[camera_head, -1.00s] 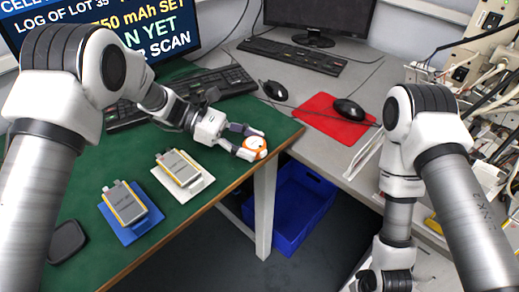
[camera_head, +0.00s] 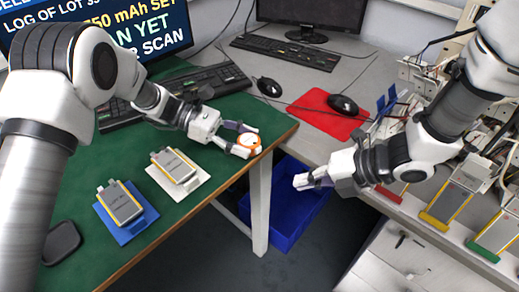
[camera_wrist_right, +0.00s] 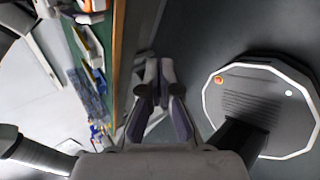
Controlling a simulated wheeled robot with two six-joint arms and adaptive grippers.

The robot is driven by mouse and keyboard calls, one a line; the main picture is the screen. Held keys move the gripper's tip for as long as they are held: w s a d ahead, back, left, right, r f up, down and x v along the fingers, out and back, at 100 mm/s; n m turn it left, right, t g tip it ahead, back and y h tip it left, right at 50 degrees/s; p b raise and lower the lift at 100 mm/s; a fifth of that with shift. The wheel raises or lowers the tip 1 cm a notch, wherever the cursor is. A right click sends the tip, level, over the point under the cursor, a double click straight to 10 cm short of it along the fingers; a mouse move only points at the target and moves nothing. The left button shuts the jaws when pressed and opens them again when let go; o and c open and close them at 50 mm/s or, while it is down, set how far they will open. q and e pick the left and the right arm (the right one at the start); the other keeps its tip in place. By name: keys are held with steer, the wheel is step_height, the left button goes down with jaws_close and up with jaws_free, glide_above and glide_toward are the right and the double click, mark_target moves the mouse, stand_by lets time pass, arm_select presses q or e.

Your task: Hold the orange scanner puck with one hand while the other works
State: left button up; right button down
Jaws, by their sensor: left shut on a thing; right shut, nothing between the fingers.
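The orange and white scanner puck (camera_head: 248,143) is at the right edge of the green table in the head view. My left gripper (camera_head: 246,141) is shut on it, with its fingers on either side. My right gripper (camera_head: 300,182) is shut and empty, in the gap over the blue bin. Its closed fingers (camera_wrist_right: 160,75) also show in the right wrist view. Two pouch cells lie on the green table: one on a blue tray (camera_head: 145,232), one on a white tray (camera_head: 203,187).
Keyboards, mice and a red mouse mat (camera_head: 310,120) lie on the desks. A blue bin (camera_head: 290,235) stands on the floor between desks. More cells in coloured holders (camera_head: 432,222) stand at right.

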mark_target(256, 158)
steer(key=shift+r+n, duration=0.3)
steer(key=shift+n, duration=0.6)
steer(key=shift+w+a, duration=3.1)
steer(key=shift+w+a, duration=0.25)
steer(key=shift+w, duration=0.05)
steer(key=shift+w+a, duration=0.3)
steer(key=shift+s+d, duration=0.6)
